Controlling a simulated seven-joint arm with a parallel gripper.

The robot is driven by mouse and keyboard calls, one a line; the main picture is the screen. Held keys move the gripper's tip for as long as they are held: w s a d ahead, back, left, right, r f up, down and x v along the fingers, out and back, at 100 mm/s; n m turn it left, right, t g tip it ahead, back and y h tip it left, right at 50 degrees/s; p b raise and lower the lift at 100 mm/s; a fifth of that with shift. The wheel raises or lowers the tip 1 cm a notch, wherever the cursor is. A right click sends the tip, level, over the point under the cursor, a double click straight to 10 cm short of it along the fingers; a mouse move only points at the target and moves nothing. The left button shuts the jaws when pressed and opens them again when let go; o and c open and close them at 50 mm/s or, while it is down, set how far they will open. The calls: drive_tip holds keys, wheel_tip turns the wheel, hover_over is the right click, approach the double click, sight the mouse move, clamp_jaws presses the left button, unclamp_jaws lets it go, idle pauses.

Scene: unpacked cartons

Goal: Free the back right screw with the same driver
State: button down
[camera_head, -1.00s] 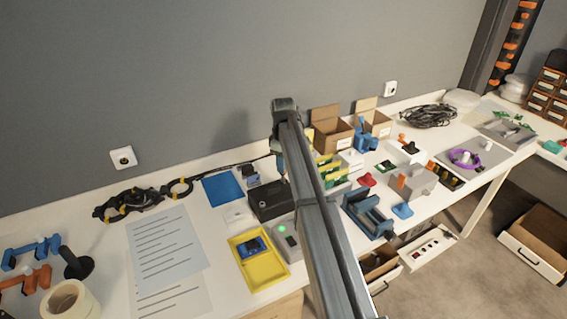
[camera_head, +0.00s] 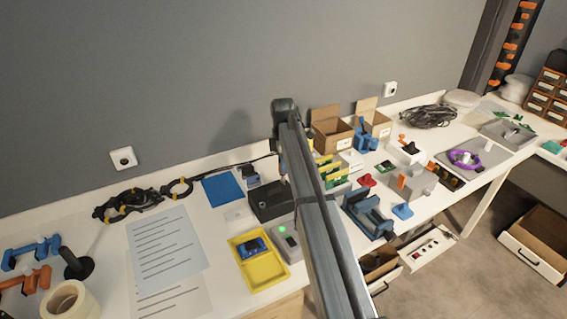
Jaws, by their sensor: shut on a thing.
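My arm reaches over the bench, and its far end bends down behind its own link. My gripper (camera_head: 281,160) shows only as a sliver at the left edge of the arm. It is shut on the driver, of which a thin dark part (camera_head: 284,181) shows just above a black box (camera_head: 268,203). The driver's tip is at the box's back right area; I cannot tell whether it touches a screw. The screws are too small to make out, and the arm covers the box's right side.
A yellow tray (camera_head: 270,272) holding a blue part and a grey device (camera_head: 284,240) with a green light stand in front of the box. A blue mat (camera_head: 222,190) lies left. Green boards (camera_head: 328,172) and a blue vise (camera_head: 366,215) stand right. Open cartons (camera_head: 331,133) are behind.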

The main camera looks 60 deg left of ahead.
drive_tip(key=shift+m, duration=0.3)
drive_tip(key=shift+r, duration=0.15)
drive_tip(key=shift+r, duration=2.15)
